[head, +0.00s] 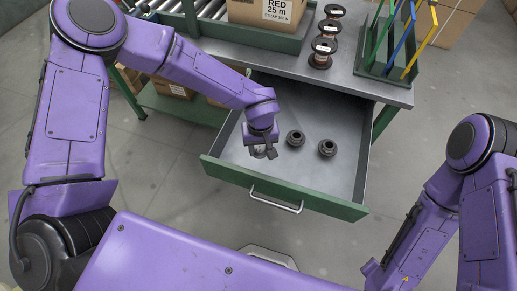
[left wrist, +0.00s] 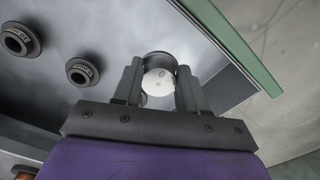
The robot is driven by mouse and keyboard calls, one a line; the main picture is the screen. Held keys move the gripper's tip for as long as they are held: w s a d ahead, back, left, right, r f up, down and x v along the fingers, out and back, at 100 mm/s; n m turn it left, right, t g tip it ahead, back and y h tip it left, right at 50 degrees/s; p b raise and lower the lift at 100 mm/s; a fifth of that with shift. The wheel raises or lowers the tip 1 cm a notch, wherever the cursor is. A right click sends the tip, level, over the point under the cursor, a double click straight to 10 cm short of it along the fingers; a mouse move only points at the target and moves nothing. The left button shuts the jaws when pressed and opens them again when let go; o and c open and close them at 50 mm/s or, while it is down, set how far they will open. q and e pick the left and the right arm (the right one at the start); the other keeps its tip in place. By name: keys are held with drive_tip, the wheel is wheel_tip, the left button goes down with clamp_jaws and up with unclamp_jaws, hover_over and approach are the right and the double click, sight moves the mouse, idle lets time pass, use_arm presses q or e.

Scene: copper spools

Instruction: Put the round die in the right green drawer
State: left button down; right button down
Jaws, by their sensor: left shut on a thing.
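The round die (left wrist: 158,80) is a short metal disc with a pale marked face and a dark rim. In the left wrist view it sits between the two fingers of my left gripper (left wrist: 157,88), which is shut on it. In the head view my left gripper (head: 264,147) points down over the front left part of the open green drawer (head: 232,172), with the die partly hidden at its tip. I cannot tell whether the die touches the drawer floor. My right gripper is not in view.
Two dark round dies (head: 295,138) (head: 327,148) lie in the drawer right of my left gripper. Copper spools (head: 324,46), a cardboard box (head: 268,12) and a green rack (head: 384,62) stand on the bench above.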

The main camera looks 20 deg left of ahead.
sight(257, 148)
use_arm(q)
drive_tip(key=f, duration=0.1)
drive_tip(key=a+f, duration=0.1)
drive_tip(key=f, duration=0.1)
drive_tip(key=shift+w+f, duration=0.15)
drive_tip(key=shift+f, duration=0.15)
drive_tip(key=shift+w+d+f, duration=0.1)
drive_tip(key=shift+f, duration=0.15)
drive_tip(key=shift+f, duration=0.2)
drive_tip(key=shift+f, duration=0.4)
drive_tip(key=c, duration=0.6)
unclamp_jaws()
wheel_tip(257, 148, up, 13)
drive_tip(key=shift+r, duration=0.15)
